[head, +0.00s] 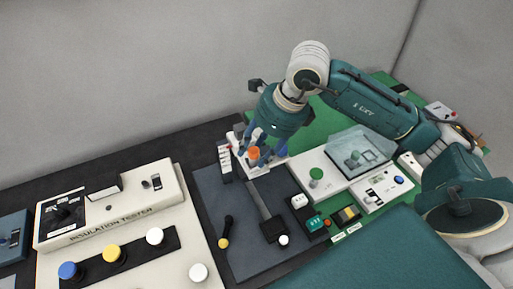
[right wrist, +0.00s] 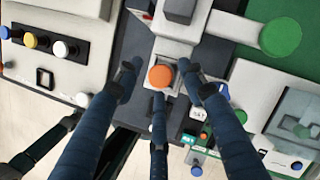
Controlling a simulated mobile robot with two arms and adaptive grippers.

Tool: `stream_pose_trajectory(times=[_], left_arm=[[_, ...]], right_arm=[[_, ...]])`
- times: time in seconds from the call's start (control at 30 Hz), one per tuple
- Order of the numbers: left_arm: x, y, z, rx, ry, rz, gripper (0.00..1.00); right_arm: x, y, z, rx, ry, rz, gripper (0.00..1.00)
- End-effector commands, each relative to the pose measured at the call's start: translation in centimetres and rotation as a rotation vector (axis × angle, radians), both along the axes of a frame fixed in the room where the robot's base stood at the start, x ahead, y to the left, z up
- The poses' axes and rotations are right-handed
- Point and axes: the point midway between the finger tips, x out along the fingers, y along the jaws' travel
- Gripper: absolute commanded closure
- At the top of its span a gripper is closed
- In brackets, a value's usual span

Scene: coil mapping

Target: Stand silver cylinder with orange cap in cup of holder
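The orange cap (head: 254,153) of the cylinder shows between the blue fingers of my right gripper (head: 262,152) in the head view. In the right wrist view the cap (right wrist: 160,77) is seen from above, over a pale square part of the holder (right wrist: 176,48). The silver body is hidden below the cap, so I cannot tell how deep it sits in the cup. My left gripper is not seen in the head view.
An insulation tester (head: 110,215) with coloured knobs stands at the left. A dark mat (head: 240,262) carries a black probe (head: 228,228). A white device with a clear cover (head: 360,146) and small coloured blocks (head: 315,223) stand close to the right.

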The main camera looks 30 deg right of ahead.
Motion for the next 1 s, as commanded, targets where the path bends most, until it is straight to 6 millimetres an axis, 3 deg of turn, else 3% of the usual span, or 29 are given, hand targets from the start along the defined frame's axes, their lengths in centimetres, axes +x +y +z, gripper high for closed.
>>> stream_pose_trajectory(times=[0.4, 0.8, 1.0], left_arm=[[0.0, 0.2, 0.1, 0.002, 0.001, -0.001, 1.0], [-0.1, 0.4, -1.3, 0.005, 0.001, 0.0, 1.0], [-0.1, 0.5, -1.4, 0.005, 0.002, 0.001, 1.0]], right_arm=[[-0.1, -0.2, 0.9, 0.0, -0.004, -0.001, 0.57], [-2.4, -2.1, 8.6, -0.001, -0.006, -0.002, 0.57], [-3.1, -2.6, 11.0, 0.0, -0.003, 0.0, 0.57]])
